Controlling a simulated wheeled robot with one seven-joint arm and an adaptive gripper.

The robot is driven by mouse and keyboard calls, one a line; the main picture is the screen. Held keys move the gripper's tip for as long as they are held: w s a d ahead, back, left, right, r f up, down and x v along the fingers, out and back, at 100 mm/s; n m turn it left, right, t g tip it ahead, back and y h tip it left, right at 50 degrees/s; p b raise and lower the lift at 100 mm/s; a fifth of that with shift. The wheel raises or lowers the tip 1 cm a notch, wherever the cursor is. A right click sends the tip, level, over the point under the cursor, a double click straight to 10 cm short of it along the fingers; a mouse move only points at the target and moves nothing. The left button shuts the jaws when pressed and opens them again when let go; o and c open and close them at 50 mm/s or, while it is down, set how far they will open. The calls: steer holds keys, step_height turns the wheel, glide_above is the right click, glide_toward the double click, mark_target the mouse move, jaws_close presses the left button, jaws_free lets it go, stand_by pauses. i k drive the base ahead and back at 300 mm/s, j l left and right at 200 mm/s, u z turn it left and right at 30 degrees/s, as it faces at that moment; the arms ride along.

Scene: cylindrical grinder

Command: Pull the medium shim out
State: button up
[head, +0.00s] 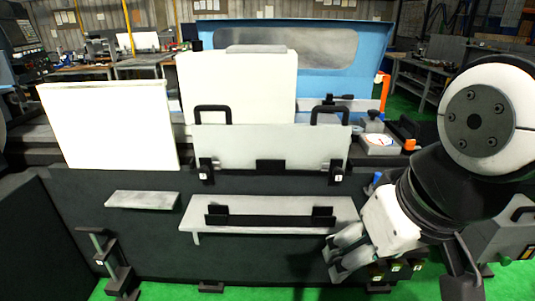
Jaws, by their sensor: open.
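My gripper (346,250) is at the lower right in the head view, with its grey fingers pointing left and down. Its fingers are apart and nothing shows between them. Several small dark labelled pieces sit in a row just below and right of the gripper; the middle one (396,267) may be the medium shim, but its label is too small to read. My wrist and gripper body hide part of the area above this row. I cannot tell whether a finger touches any of the pieces.
A grey plate with two black handles (240,147) stands upright on the dark machine front. A grey shelf with a black rail (264,206) and a small shelf (142,200) project below it. A dark stepped stand (112,265) is lower left.

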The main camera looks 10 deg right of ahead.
mark_target(393, 264)
steer(key=l+z, duration=0.1)
steer(key=z, duration=0.85)
steer(key=j+z, duration=0.2)
steer(key=i+l+u, duration=0.1)
steer(key=l, duration=0.2)
steer(key=i+l+u, duration=0.1)
steer(key=i+l, duration=0.15)
steer(key=j+z, duration=0.45)
steer(key=j, duration=0.7)
steer(key=l+u, duration=0.3)
steer(key=l, duration=0.5)
steer(key=k, duration=0.05)
